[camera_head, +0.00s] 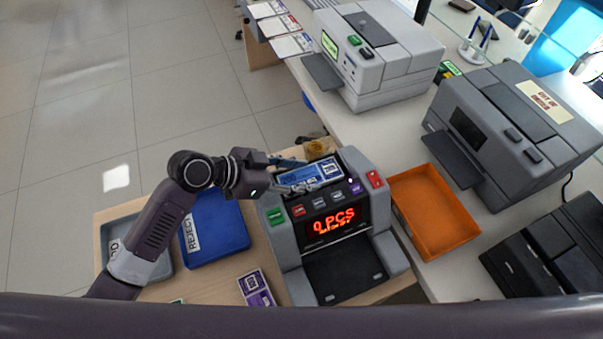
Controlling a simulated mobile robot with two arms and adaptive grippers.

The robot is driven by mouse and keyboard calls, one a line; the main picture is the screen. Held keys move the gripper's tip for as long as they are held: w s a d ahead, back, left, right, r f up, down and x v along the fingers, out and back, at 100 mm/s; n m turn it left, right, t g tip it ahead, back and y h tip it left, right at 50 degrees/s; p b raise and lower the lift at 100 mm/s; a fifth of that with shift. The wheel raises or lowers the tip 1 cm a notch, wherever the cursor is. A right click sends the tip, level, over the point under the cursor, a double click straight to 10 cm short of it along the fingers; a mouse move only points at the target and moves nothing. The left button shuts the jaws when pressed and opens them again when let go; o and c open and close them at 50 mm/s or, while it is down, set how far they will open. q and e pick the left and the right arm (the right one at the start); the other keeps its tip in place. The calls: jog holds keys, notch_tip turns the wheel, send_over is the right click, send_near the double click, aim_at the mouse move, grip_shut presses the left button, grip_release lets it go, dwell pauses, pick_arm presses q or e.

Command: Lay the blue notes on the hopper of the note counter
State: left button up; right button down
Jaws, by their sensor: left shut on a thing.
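The note counter (365,220) is a grey machine with a red lit display reading "0 PCS" and several coloured buttons. The blue notes (322,171) are at its top, over or on the hopper; I cannot tell whether they touch it. My left gripper (303,181) is shut on the blue notes, reaching in from the left. Its fingers cover the near left part of the notes. My right gripper is not in view.
A blue tray (240,236) marked "REJECT" and a grey tray (156,281) stand left of the counter. Purple notes (256,290) lie in front of them. An orange tray (454,242) is at the right. Grey machines (372,85) stand farther back.

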pick_arm(q)
jog(key=o, duration=0.8)
jog(key=shift+f, duration=0.1)
jog(key=shift+o, duration=0.8)
jog(key=b+v, duration=0.2)
jog(key=v, duration=0.8)
jog(key=shift+s+a+r, duration=0.1)
jog(key=shift+a+r, duration=0.15)
jog(key=shift+a, duration=0.05)
jog(key=shift+s+a+r, duration=0.25)
jog(key=shift+a+r, duration=0.2)
jog(key=shift+r, duration=0.05)
